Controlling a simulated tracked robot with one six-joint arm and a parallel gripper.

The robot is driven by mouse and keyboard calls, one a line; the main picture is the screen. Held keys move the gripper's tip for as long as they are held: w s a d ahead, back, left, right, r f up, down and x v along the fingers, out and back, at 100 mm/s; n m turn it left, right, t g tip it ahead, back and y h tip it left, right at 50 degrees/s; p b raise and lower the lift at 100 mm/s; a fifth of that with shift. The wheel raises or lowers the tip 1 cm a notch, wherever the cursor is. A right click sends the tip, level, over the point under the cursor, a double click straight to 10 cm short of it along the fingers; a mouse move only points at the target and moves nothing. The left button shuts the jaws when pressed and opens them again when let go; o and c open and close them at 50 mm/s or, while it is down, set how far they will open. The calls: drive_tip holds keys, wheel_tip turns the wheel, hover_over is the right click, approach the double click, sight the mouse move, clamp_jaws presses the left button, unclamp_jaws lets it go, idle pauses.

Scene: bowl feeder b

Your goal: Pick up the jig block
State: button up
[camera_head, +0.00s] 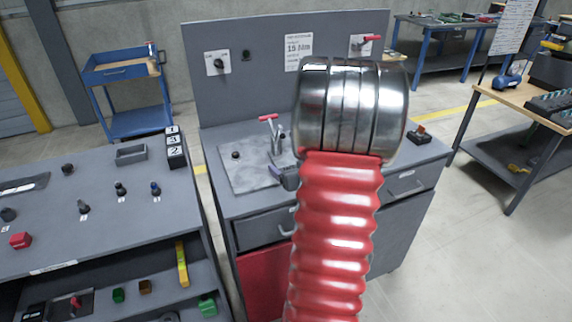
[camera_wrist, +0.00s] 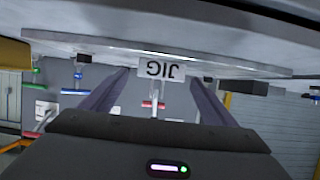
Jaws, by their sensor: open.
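My gripper (camera_wrist: 160,76) is open in the wrist view, its two purple-grey fingers apart with nothing held between them. That view looks upside down. A white label reading JIG (camera_wrist: 165,69) shows inverted between the fingertips, against a grey bench edge. I cannot clearly make out the jig block itself. In the head view my red sleeve and metal wrist cover the middle of the bench. A purple-grey part of my gripper shows low over the bench, by the metal plate (camera_head: 240,172). A red-handled clamp (camera_head: 270,125) stands on this plate.
The grey bench (camera_head: 222,132) has a tall back panel (camera_head: 250,35) and drawers. A small dark block with a reddish top (camera_head: 420,135) sits at its right. A blue cart (camera_head: 120,75) stands behind.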

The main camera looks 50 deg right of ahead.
sight(286, 161)
drive_tip(key=x, duration=0.4)
drive_tip(key=shift+w+d, duration=0.25)
drive_tip(key=shift+w, duration=0.1)
drive_tip(key=c, duration=1.4)
drive_tip(key=shift+r, duration=0.1)
